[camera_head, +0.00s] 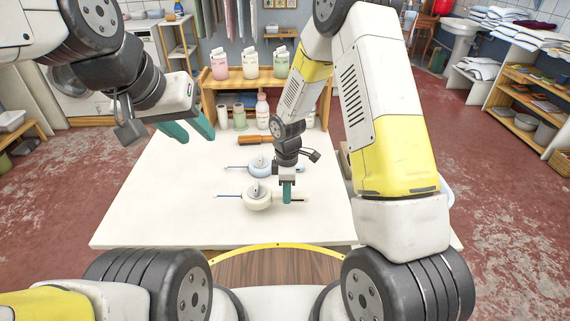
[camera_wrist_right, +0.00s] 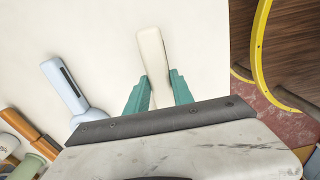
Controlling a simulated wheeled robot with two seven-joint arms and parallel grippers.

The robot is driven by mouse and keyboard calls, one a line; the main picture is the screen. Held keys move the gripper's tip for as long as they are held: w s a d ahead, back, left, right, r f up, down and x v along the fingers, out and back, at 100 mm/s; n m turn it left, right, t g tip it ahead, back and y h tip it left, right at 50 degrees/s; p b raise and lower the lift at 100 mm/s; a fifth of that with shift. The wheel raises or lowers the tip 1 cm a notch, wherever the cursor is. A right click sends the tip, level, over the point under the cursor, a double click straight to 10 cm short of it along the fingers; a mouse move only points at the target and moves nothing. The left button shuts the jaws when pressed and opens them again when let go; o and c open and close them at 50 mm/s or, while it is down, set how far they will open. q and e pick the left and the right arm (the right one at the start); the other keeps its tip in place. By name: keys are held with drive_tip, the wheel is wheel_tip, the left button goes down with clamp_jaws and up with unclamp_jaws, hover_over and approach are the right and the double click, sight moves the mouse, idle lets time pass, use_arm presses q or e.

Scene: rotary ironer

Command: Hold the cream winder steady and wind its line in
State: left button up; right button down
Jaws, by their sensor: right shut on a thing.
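The cream winder (camera_head: 257,199) lies on the white table near its front. It has a round body, a small knob on top, a thin line or rod out to the left and a handle to the right. My right gripper (camera_head: 287,197) is shut on that handle from above. In the right wrist view the cream handle (camera_wrist_right: 151,45) sits between the teal fingers (camera_wrist_right: 158,92); the winder's body is hidden there. My left gripper (camera_head: 198,135) is open and empty, above the table's back left, apart from the winder.
A similar blue winder (camera_head: 259,169) lies just behind the cream one, and its handle (camera_wrist_right: 66,88) shows in the right wrist view. An orange-brown handled tool (camera_head: 254,140) lies farther back. A wooden shelf (camera_head: 240,84) with bottles stands behind. The table's left side (camera_head: 150,205) is clear.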

drive_tip(key=shift+f, duration=0.55)
drive_tip(key=shift+f, duration=1.3)
drive_tip(key=shift+f, duration=0.15)
drive_tip(key=c, duration=1.3)
unclamp_jaws()
drive_tip(key=shift+r, duration=0.3)
clamp_jaws()
